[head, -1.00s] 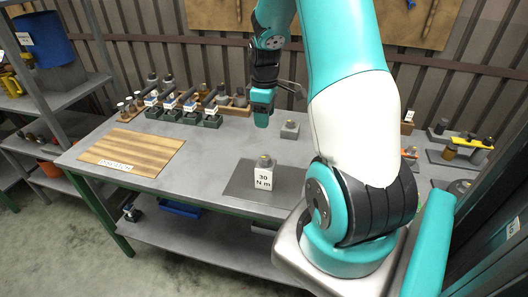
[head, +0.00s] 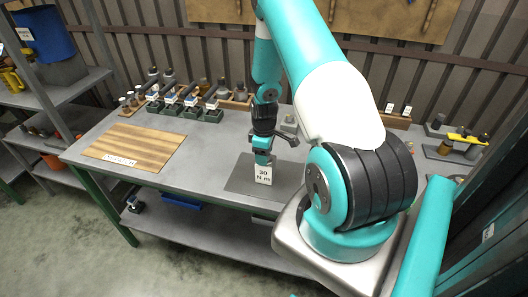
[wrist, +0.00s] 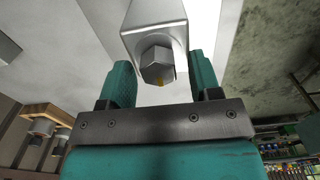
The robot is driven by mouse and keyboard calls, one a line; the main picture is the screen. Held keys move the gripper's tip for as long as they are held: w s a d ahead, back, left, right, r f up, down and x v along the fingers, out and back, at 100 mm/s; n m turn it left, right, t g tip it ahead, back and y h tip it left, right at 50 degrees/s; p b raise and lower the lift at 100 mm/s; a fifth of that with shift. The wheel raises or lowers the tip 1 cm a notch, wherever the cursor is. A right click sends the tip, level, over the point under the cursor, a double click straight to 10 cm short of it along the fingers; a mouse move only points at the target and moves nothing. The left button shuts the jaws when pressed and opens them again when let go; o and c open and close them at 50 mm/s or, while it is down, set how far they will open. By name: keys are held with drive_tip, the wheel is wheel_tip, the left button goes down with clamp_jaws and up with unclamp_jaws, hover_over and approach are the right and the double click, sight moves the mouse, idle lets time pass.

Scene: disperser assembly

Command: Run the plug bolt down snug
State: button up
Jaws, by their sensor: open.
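The plug bolt (wrist: 157,66) shows in the wrist view as a grey hex head with a small yellow mark, on a pale grey block (wrist: 150,15). My gripper (wrist: 160,80) is open, its two teal fingers apart on either side of the head, with gaps visible. In the head view my gripper (head: 262,158) points down just above the block's "30 N m" label (head: 263,175). The gripper hides the bolt there. I cannot tell how deep the fingers reach along the head.
The block stands on a dark mat (head: 236,182) at the bench's front. A striped wooden board (head: 138,146) lies to the left. Green bins (head: 212,115) and bottles line the back. Bench between board and mat is clear.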

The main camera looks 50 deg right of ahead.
drive_tip(key=c, duration=0.9)
drive_tip(key=shift+m, duration=0.3)
drive_tip(key=m+b, duration=0.2)
drive_tip(key=shift+w+d+f+m, duration=0.1)
drive_tip(key=shift+m, duration=0.2)
drive_tip(key=m+b, duration=0.2)
drive_tip(key=m, duration=0.2)
drive_tip(key=shift+d+m, duration=0.1)
drive_tip(key=shift+m, duration=0.2)
drive_tip(key=m+b, duration=0.1)
drive_tip(key=m, duration=0.3)
drive_tip(key=shift+d, duration=0.1)
drive_tip(key=m+b, duration=0.1)
drive_tip(key=m, duration=0.3)
